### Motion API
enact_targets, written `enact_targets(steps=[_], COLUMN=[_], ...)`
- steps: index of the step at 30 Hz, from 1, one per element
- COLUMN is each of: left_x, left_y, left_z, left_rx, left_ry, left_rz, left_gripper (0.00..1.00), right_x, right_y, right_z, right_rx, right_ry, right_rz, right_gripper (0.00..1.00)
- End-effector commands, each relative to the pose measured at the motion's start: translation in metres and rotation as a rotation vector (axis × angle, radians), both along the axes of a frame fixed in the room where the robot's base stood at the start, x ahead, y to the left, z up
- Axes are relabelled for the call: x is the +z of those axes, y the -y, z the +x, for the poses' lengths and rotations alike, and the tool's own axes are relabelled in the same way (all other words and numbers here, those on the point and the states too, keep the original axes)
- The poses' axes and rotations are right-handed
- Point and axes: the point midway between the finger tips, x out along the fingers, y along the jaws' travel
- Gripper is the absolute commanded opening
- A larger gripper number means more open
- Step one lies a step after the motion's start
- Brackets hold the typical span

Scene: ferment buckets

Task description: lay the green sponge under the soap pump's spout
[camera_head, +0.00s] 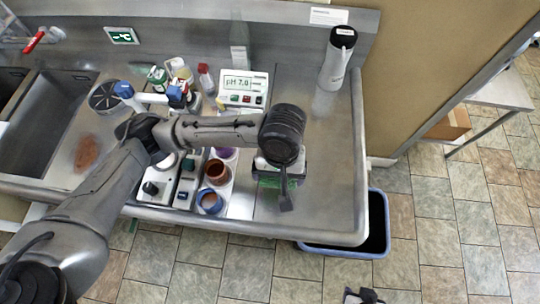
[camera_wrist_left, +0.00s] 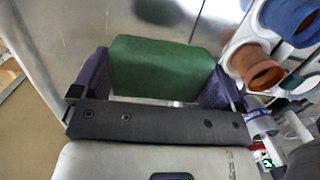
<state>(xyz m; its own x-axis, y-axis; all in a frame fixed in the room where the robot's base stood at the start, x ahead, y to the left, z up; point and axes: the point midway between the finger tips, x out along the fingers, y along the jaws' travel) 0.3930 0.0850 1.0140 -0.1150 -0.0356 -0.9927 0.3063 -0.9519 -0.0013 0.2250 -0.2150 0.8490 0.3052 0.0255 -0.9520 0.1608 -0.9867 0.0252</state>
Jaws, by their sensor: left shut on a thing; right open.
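The green sponge (camera_wrist_left: 160,68) is gripped between the two purple finger pads of my left gripper (camera_wrist_left: 155,88) in the left wrist view. In the head view my left gripper (camera_head: 280,183) hangs over the counter's right part, and only slivers of the green sponge (camera_head: 291,184) show beneath the wrist. I cannot tell whether the sponge touches the counter. I cannot surely make out the soap pump or its spout; a tall white bottle with a black top (camera_head: 338,60) stands at the back right. My right gripper (camera_head: 361,297) is open and empty at the bottom edge.
The steel counter (camera_head: 325,145) is bare right of my left wrist. A pH meter (camera_head: 243,88), small bottles and cups, including a brown cup (camera_head: 216,171), stand left of it. A blue-rimmed bin (camera_head: 377,225) is below the front right corner. A sink (camera_head: 50,115) is at left.

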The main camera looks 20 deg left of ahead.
Motion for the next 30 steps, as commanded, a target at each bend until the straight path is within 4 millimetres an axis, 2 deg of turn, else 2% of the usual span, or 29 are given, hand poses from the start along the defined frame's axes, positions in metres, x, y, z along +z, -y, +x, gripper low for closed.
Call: enact_targets(steps=[6, 12, 20, 30], left_x=[-0.025, -0.039, -0.046, -0.082], left_y=[-0.022, -0.032, -0.035, -0.036], left_z=[0.037, 0.056, 0.062, 0.061], left_rx=[0.003, -0.001, -0.004, -0.003], left_ry=[-0.001, -0.001, 0.000, 0.000], left_rz=[0.001, 0.001, 0.000, 0.001], left_gripper=[0.71, 0.71, 0.71, 0.71], right_x=[0.002, 0.003, 0.004, 0.009], right_y=[0.002, 0.005, 0.004, 0.002], right_z=[0.000, 0.000, 0.000, 0.000], right_rx=[0.005, 0.009, 0.008, 0.002], right_ry=[0.000, 0.000, 0.000, 0.001], right_rz=[-0.008, -0.017, -0.014, -0.006], right_gripper=[0.43, 0.43, 0.43, 0.43])
